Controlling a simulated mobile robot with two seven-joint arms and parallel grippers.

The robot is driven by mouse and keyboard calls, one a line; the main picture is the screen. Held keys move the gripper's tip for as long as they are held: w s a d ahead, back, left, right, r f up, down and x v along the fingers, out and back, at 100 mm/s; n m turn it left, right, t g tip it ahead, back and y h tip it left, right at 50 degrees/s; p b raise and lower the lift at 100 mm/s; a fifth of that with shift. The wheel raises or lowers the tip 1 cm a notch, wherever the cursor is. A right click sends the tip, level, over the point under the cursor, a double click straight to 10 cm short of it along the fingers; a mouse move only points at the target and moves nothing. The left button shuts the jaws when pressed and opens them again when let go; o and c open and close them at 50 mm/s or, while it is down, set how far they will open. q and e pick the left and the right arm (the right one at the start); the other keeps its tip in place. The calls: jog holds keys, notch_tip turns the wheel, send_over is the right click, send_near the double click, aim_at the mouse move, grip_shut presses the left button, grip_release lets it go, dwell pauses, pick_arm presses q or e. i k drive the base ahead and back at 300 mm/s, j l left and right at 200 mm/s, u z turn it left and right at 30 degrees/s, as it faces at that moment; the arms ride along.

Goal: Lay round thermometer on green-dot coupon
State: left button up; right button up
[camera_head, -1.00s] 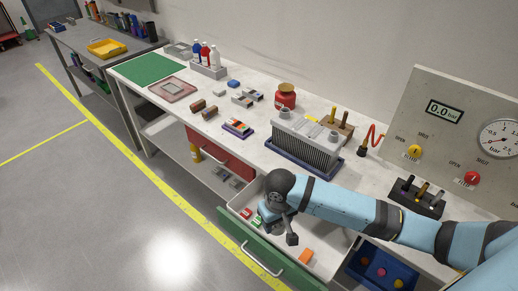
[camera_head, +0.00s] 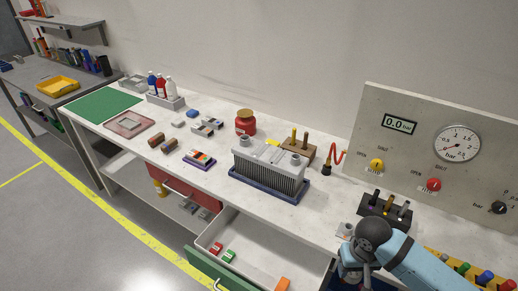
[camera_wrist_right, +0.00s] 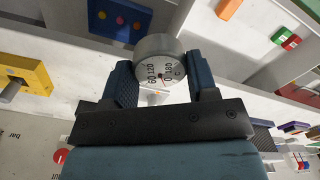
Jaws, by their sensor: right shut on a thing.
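In the right wrist view, my right gripper (camera_wrist_right: 160,66) is shut on the round thermometer (camera_wrist_right: 160,50), a grey metal drum with a white numbered dial. The dial faces the wrist camera. In the head view my right gripper (camera_head: 350,276) is low at the front of the bench, right of the open drawer; the thermometer cannot be made out there. I cannot pick out a green-dot coupon for sure. Small grey blocks (camera_head: 207,125) lie mid-bench, their markings too small to read. My left gripper is not in view.
The open drawer (camera_head: 262,240) holds red, green and orange blocks. A finned block in a blue tray (camera_head: 268,190), a dark holder with upright tools (camera_head: 385,212) and a gauge panel (camera_head: 430,150) stand on the bench. A green mat (camera_head: 104,105) lies at the far left.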

aim_at(199, 156)
jog(key=i+j+z, duration=0.15)
jog(key=j+z, duration=0.3)
jog(key=i+j+z, duration=0.1)
jog(key=j+z, duration=0.15)
jog(key=z, duration=0.15)
jog(key=j+z, duration=0.25)
jog(key=j, duration=0.2)
jog(key=j+z, duration=0.25)
jog(key=j, duration=0.2)
jog(key=j+z, duration=0.3)
jog(key=j, duration=0.65)
jog(key=k+j, duration=0.1)
jog(key=j, duration=0.85)
jog(key=k+j+z, duration=0.1)
jog(key=j, duration=0.35)
jog(key=k+j, duration=0.15)
jog(key=j, duration=0.3)
